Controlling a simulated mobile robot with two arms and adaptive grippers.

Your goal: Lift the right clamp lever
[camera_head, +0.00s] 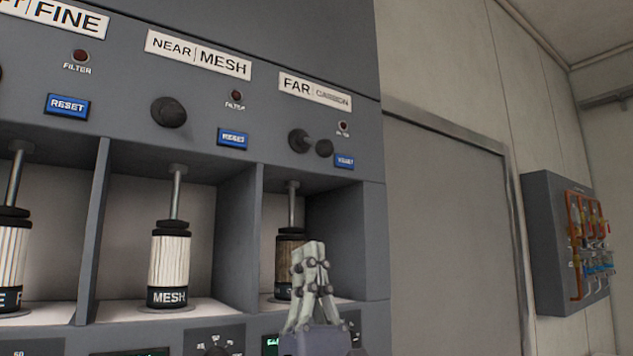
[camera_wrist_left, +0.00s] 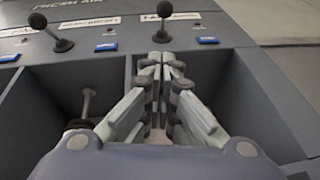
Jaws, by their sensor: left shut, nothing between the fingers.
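The right clamp lever (camera_head: 324,148) is a dark knobbed lever on the grey panel under the FAR CARBON label. In the left wrist view its black ball (camera_wrist_left: 164,9) stands just beyond my fingertips. My left gripper (camera_head: 309,246) is shut and empty, its pale fingers together. In the head view it is below the lever, in front of the right bay, and hides part of the dark carbon filter (camera_head: 289,250). In the left wrist view the gripper (camera_wrist_left: 166,62) points at the panel under the lever; I cannot tell whether it touches. My right gripper is out of view.
The middle lever (camera_head: 168,112) sits under the NEAR MESH label, above the white mesh filter (camera_head: 171,258). Blue reset buttons (camera_head: 233,138) lie beside the levers. Grey dividers (camera_head: 236,235) separate the bays. A wall box with pipes (camera_head: 551,240) hangs at the far right.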

